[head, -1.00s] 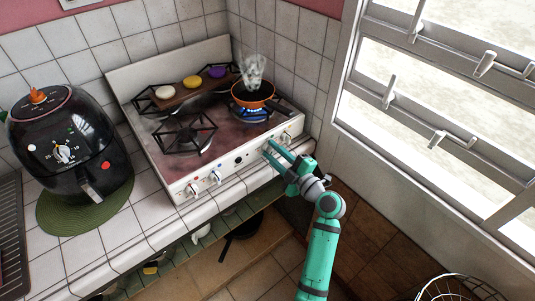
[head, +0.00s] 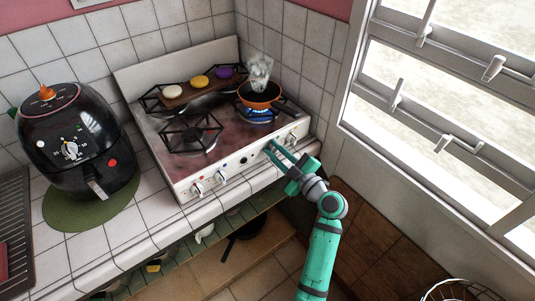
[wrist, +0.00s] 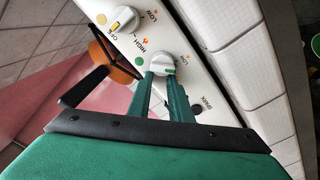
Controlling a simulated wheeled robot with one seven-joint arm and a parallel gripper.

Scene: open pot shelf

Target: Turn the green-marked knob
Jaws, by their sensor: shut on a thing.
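The green-marked knob (wrist: 160,64) is a white knob with a green stripe, on the stove's white front panel. A green dot (wrist: 140,61) is printed beside it. My gripper (wrist: 163,82) is shut on this knob, with one finger on each side, in the wrist view. In the head view my gripper (head: 271,150) reaches the right half of the stove's front panel (head: 244,160) from the lower right, and its fingers hide the knob there.
A yellow-marked knob (wrist: 123,19) is close by. A black air fryer (head: 78,150) stands left of the stove. A tiled wall is close on the right.

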